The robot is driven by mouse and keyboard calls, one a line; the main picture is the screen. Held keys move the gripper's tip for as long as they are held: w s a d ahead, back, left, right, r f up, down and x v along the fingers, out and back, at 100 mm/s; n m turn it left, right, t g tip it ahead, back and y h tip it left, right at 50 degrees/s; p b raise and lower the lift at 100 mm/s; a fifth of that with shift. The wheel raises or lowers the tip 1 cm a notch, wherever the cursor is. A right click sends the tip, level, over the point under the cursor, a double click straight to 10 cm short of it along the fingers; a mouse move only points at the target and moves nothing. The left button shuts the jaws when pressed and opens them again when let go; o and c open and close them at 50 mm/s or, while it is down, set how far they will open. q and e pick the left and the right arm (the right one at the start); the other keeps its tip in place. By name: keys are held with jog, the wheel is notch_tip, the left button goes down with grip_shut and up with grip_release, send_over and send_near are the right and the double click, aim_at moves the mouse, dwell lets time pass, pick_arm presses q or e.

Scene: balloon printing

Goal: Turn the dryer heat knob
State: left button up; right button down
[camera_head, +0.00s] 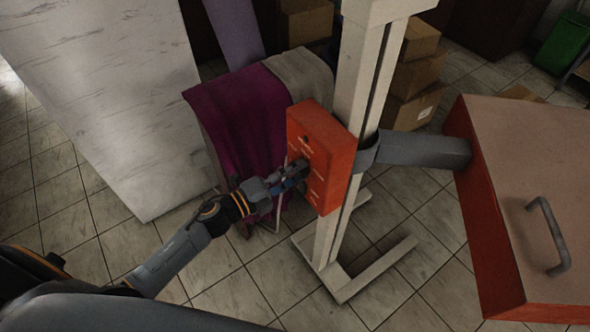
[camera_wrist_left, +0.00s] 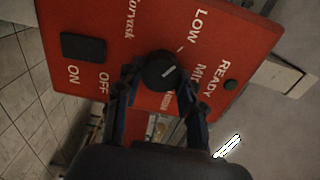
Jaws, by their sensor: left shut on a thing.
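The dryer's orange control box (camera_head: 325,140) is fixed to a pale upright post in the head view. Its face fills the upper part of the left wrist view (camera_wrist_left: 120,30), with LOW and READY markings and part of another label. The round black heat knob (camera_wrist_left: 160,71) has a pale pointer line. My left gripper (camera_head: 301,170) reaches the box face from the left. In the left wrist view its fingers (camera_wrist_left: 158,80) are shut on the knob, one on each side. My right gripper is not in view.
A black ON/OFF switch (camera_wrist_left: 83,47) sits beside the knob. The post (camera_head: 365,80) stands on a floor base (camera_head: 345,285). A grey duct (camera_head: 420,151) leads to a large orange box with a handle (camera_head: 549,235). A purple cloth (camera_head: 240,110) hangs behind.

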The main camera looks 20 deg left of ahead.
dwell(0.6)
pick_arm(q)
jog(key=o, duration=1.2)
jog(key=shift+c, duration=0.2)
jog(key=v, duration=1.2)
jog(key=shift+a+f, duration=0.1)
